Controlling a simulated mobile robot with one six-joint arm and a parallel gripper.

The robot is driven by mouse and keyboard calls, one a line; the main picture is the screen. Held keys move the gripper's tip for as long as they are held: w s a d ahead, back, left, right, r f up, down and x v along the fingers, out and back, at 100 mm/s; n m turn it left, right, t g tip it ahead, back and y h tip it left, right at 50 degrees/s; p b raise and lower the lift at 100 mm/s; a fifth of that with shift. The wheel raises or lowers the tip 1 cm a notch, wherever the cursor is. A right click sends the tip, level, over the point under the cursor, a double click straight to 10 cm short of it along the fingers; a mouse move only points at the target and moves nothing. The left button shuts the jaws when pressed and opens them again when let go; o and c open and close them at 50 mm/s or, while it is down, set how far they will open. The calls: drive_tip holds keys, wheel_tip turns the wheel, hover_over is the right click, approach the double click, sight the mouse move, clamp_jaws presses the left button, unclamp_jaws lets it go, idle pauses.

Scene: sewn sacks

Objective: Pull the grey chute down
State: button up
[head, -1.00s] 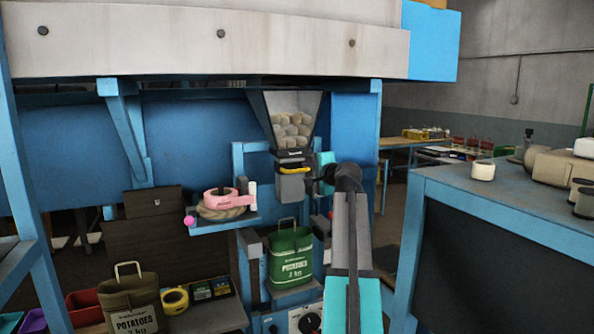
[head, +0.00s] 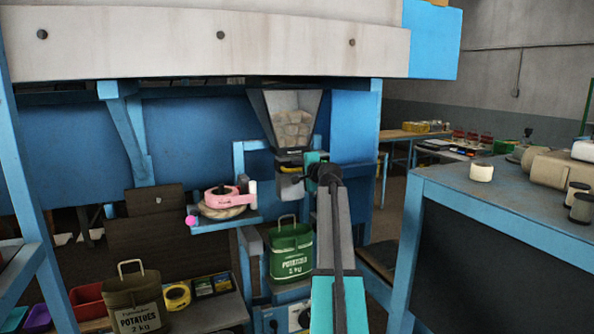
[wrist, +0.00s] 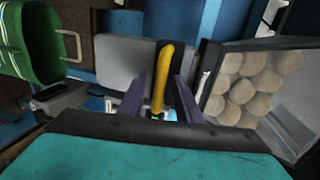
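The grey chute (head: 289,188) sits under the potato hopper (head: 291,120), above an open green potato sack (head: 291,252). In the wrist view the chute (wrist: 115,62) shows a yellow handle (wrist: 163,72) on a dark plate. My gripper (wrist: 160,98) is open, with one finger on each side of the handle. Gaps show between the handle and both fingers. In the head view my gripper (head: 308,163) is at the chute's right side, and the wrist covers part of it. The sack (wrist: 28,38) also shows at the wrist view's upper left.
A blue shelf (head: 228,224) with a pink tape dispenser (head: 222,196) stands left of the chute. An olive sack (head: 135,300) is at lower left. A blue-edged bench (head: 500,208) stands at right.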

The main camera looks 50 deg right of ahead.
clamp_jaws()
drive_tip(key=shift+a, duration=0.2)
drive_tip(key=shift+d, duration=0.2)
wheel_tip(320, 180, down, 16)
drive_tip(key=b, duration=1)
drive_tip(key=shift+f, duration=0.35)
unclamp_jaws()
